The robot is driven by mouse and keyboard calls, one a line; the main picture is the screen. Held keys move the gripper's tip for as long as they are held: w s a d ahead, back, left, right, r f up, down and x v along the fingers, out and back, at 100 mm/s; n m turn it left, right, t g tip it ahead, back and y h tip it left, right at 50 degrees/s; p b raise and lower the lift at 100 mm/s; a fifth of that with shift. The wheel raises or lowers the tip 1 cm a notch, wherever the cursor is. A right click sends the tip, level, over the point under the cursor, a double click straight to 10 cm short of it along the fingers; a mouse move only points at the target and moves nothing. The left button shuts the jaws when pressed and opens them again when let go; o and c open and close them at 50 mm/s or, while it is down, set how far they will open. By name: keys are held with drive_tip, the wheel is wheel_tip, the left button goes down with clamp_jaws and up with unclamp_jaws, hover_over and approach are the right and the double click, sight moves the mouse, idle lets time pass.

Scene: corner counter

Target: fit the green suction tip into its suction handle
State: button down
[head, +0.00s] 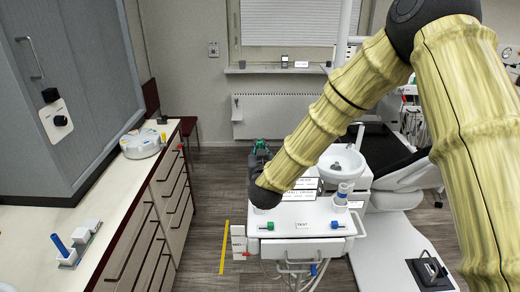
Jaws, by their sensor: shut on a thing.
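My gripper (260,152) is in the middle of the head view, beyond my dark wrist and above the back left of the white dental unit. It is shut on a small green thing, which I take for the green suction tip (262,143). Its shape and the grip on it are mostly hidden by the fingers. A small green-marked piece (269,226) lies at the front left of the unit's top (303,211), and a blue-marked piece (336,224) at the front right. I cannot tell for sure which is the suction handle. The green tip is apart from both.
A grey-white cylinder (342,194) stands at the unit's right, below a white basin (342,163). Hoses hang under the unit's front. A counter (103,205) with drawers runs along the left, holding a round device (141,143) and a blue stick (58,245).

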drive_tip(key=shift+f+b, duration=1.5)
drive_tip(key=shift+f, duration=0.9)
drive_tip(key=shift+f+b, duration=2.35)
drive_tip(key=shift+f, duration=0.2)
idle(1.1)
drive_tip(key=c, duration=1.4)
unclamp_jaws()
drive_tip(key=shift+c, duration=0.2)
drive_tip(key=s, duration=1.2)
drive_tip(key=shift+d+r, duration=0.25)
drive_tip(key=shift+d, duration=0.1)
